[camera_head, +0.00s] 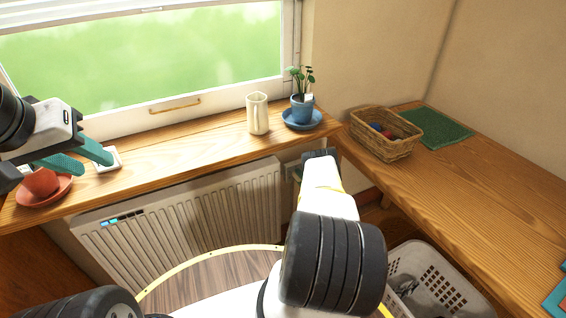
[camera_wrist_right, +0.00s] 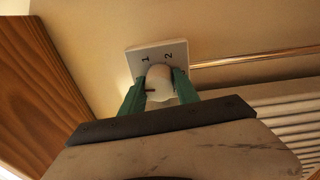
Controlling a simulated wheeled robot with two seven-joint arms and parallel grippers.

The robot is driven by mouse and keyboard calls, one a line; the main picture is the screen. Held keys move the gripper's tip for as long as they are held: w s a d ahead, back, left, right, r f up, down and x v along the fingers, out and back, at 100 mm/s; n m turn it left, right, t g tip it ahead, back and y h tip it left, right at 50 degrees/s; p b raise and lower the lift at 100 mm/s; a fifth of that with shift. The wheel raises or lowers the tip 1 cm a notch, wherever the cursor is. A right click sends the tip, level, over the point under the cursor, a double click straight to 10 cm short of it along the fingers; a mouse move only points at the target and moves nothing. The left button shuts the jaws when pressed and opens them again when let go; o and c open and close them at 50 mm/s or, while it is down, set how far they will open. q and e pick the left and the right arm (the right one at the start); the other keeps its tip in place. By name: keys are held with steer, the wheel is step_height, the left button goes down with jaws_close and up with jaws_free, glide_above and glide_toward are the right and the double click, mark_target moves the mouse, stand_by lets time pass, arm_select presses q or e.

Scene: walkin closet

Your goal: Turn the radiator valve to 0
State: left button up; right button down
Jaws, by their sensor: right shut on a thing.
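In the right wrist view, the radiator valve is a whitish round knob (camera_wrist_right: 160,80) on a square plate (camera_wrist_right: 146,52) with the numbers 1 and 2 visible. A dark mark shows on the knob's left side. My right gripper (camera_wrist_right: 160,88) is shut on the knob, with one green finger on each side. In the head view, my right arm reaches down past the shelf to the right end of the white radiator (camera_head: 190,215), and hides the valve and fingers. My left gripper (camera_head: 82,158) is open above the window sill at the left, near a terracotta pot.
The wooden sill (camera_head: 190,148) holds a terracotta pot (camera_head: 42,182) on a saucer, a cream vase (camera_head: 257,114) and a blue potted plant (camera_head: 302,105). A wicker basket (camera_head: 385,147) stands on the right counter (camera_head: 470,190). A white laundry basket (camera_head: 430,275) is below.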

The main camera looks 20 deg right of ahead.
steer(key=shift+s+f+n, duration=0.1)
steer(key=shift+n, duration=0.4)
steer(key=c, duration=0.9)
jaws_free()
steer(key=s+d, duration=0.1)
steer(key=s, duration=0.6)
steer(key=shift+s, duration=0.35)
steer(key=shift+f, duration=0.1)
